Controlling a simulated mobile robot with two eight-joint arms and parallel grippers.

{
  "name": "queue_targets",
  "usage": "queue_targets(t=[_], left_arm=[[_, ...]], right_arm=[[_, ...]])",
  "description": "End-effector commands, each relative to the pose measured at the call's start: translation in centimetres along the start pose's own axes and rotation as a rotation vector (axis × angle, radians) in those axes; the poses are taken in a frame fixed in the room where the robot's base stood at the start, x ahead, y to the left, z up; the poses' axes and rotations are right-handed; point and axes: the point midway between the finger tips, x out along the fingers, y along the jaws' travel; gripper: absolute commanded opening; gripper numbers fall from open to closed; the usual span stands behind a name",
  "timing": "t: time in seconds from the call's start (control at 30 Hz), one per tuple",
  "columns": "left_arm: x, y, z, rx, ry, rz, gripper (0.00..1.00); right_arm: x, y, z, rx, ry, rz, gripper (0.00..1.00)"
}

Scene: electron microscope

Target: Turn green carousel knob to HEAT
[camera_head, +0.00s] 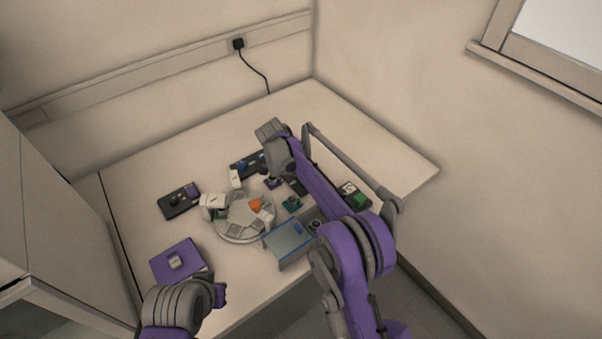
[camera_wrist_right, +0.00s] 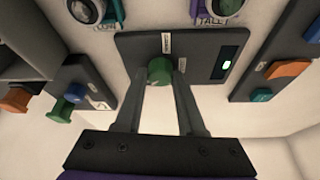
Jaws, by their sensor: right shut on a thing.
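The green knob (camera_wrist_right: 158,70) sits on a dark panel (camera_wrist_right: 196,54) in the right wrist view. Two small white labels lie above and beside it, too small to read. My right gripper (camera_wrist_right: 162,76) is shut on the knob, one finger on each side. In the head view my right arm reaches over the table and hides its fingertips and the knob. My left gripper (camera_head: 219,294) is at the lower left, near the table's front edge. Its fingers are too small to tell open from shut.
A lit green display (camera_wrist_right: 227,64) is right of the knob. Neighbouring panels carry a green-and-blue control (camera_wrist_right: 64,104) and an orange lever (camera_wrist_right: 288,69). A round carousel (camera_head: 236,238), a purple box (camera_head: 166,258) and a blue-edged tray (camera_head: 284,245) stand on the table. The back right tabletop is clear.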

Motion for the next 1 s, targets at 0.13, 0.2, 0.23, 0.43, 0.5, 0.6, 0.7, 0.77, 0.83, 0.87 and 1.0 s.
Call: queue_targets(t=[0.13, 0.2, 0.23, 0.43, 0.5, 0.6, 0.7, 0.77, 0.83, 0.87, 1.0], left_arm=[[0.0, 0.0, 0.0, 0.0, 0.0, 0.0, 0.0], [0.0, 0.0, 0.0, 0.0, 0.0, 0.0, 0.0], [0.0, 0.0, 0.0, 0.0, 0.0, 0.0, 0.0], [0.0, 0.0, 0.0, 0.0, 0.0, 0.0, 0.0], [0.0, 0.0, 0.0, 0.0, 0.0, 0.0, 0.0], [0.0, 0.0, 0.0, 0.0, 0.0, 0.0, 0.0], [0.0, 0.0, 0.0, 0.0, 0.0, 0.0, 0.0], [-0.1, 0.0, 0.0, 0.0, 0.0, 0.0, 0.0], [-0.1, 0.0, -0.1, 0.0, 0.001, 0.0, 0.0], [-0.1, 0.0, -0.1, 0.0, 0.001, 0.0, 0.0], [-0.2, 0.0, -0.2, 0.0, 0.001, 0.0, 0.0]], right_arm=[[0.0, 0.0, 0.1, -0.001, -0.002, 0.0, 0.53], [0.0, 0.0, 0.1, -0.001, -0.001, 0.0, 0.66], [0.0, 0.0, 0.1, -0.001, -0.001, 0.0, 0.69], [0.0, 0.0, 0.0, -0.001, -0.001, 0.0, 0.69], [-0.1, 0.0, 0.0, -0.001, -0.001, 0.0, 0.69], [-0.6, 0.0, 0.0, -0.001, -0.001, -0.001, 0.69], [-2.0, 0.0, 0.1, -0.002, -0.001, -0.001, 0.69], [-3.2, 0.0, 0.1, -0.003, -0.001, -0.001, 0.69], [-4.7, 0.0, 0.1, -0.003, -0.001, -0.002, 0.69], [-5.4, 0.0, 0.1, -0.003, -0.001, -0.002, 0.69], [-8.1, 0.0, 0.1, -0.002, 0.0, -0.002, 0.69]])
